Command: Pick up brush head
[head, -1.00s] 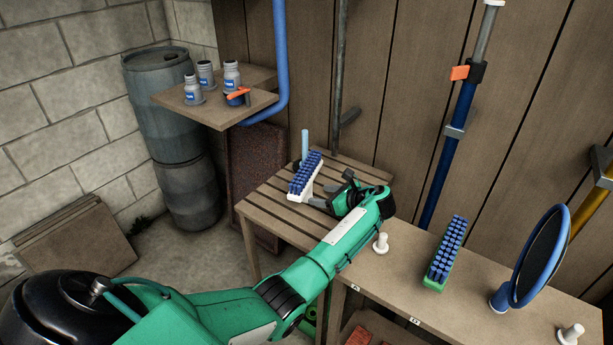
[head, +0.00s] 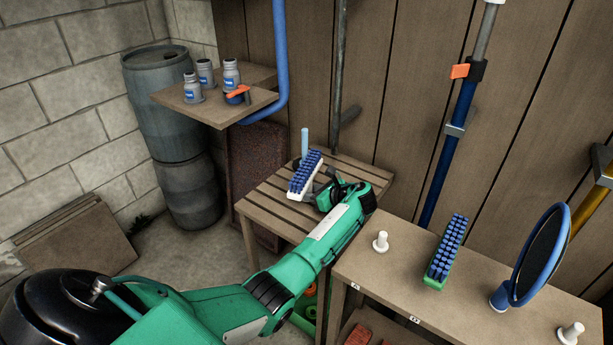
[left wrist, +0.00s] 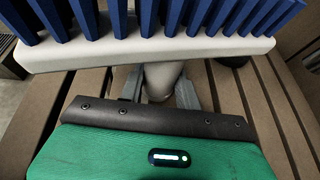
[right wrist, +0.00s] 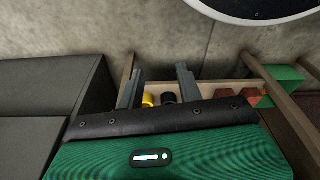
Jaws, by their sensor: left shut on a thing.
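A white brush head with blue bristles (head: 304,175) rests bristles up and tilted on the slatted wooden table (head: 262,207). In the left wrist view the brush head (left wrist: 150,52) spans the top, with its pale round neck between my fingers. My left gripper (head: 321,193) is shut on that neck, and its fingers (left wrist: 158,88) flank it low over the slats. The neck's far end is hidden. A second brush head, green with blue bristles (head: 446,252), lies on the workbench at right. My right gripper (right wrist: 160,86) is open and empty, seen only in the right wrist view.
The workbench (head: 400,285) also holds white pegs (head: 380,242) and a round blue-framed mirror (head: 540,255). A pale blue upright rod (head: 304,143) stands behind the white brush head. A shelf (head: 250,105) with several bottles hangs behind. Poles lean on the wall.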

